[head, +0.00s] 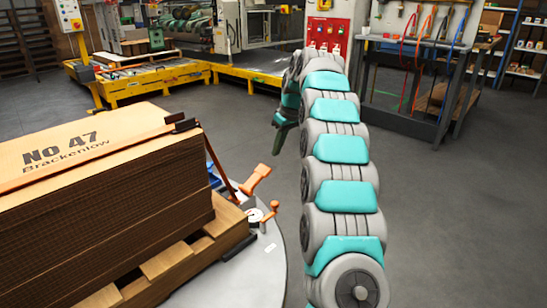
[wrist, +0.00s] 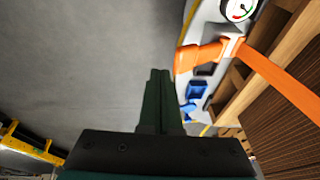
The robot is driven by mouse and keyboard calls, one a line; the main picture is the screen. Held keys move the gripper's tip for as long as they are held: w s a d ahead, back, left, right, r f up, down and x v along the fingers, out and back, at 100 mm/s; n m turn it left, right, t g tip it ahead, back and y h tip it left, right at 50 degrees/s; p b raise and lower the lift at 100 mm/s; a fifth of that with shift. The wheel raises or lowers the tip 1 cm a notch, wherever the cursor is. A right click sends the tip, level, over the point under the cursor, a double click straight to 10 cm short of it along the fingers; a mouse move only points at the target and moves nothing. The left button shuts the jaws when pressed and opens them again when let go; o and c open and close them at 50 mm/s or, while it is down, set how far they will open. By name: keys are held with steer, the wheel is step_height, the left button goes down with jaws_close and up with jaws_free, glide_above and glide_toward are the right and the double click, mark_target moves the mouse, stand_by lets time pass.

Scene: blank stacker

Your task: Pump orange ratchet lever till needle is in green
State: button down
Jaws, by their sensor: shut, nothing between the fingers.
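The orange ratchet lever (head: 257,180) sticks up beside the strapped cardboard stack in the head view. It also shows in the wrist view, its handle (wrist: 200,55) at upper right of my fingers. A round white gauge (head: 254,215) sits just below the lever; in the wrist view the gauge (wrist: 239,8) is cut by the top edge, with red and green marks. I cannot tell where its needle points. My gripper (wrist: 159,73) is shut and empty, apart from the lever, over grey floor in the picture. In the head view my gripper (head: 278,148) hangs beyond the lever.
The cardboard stack (head: 110,215) sits on a wooden pallet (head: 165,262) on a round grey platform (head: 240,275). An orange strap (wrist: 285,80) runs along the stack. A blue part (wrist: 195,91) lies near the lever. A workbench (head: 415,65) stands behind; floor at right is clear.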

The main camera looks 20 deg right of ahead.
steer(key=shift+s+d+r+p, duration=0.15)
steer(key=shift+d+r, duration=0.25)
steer(key=shift+r, duration=0.45)
steer(key=shift+d+r+p, duration=0.25)
steer(key=shift+d+r, duration=0.2)
steer(key=shift+r, duration=0.4)
steer(key=shift+s+d+r+p, duration=0.15)
steer(key=shift+d+r, duration=0.25)
steer(key=shift+r, duration=0.45)
steer(key=s+a+f+m+g+b, duration=0.1)
steer(key=s+a+f+m+b, duration=0.1)
steer(key=s+a, duration=0.8)
steer(key=s+a+f+m+g+b, duration=0.1)
steer(key=s+a+f+g+b, duration=0.15)
steer(key=s, duration=1.35)
steer(key=s+a+f+m+h+b, duration=0.1)
steer(key=s+f, duration=0.4)
steer(key=s, duration=0.4)
steer(key=s+f+h, duration=0.1)
steer(key=s+f, duration=0.3)
steer(key=s, duration=0.5)
steer(key=s+a+f+m+b, duration=0.1)
steer(key=s+f, duration=0.4)
steer(key=s, duration=0.3)
step_height(320, 180, down, 6)
steer(key=s+b, duration=0.1)
steer(key=b, duration=0.4)
steer(key=shift+s+g+b, duration=0.3)
steer(key=shift+g+b, duration=0.05)
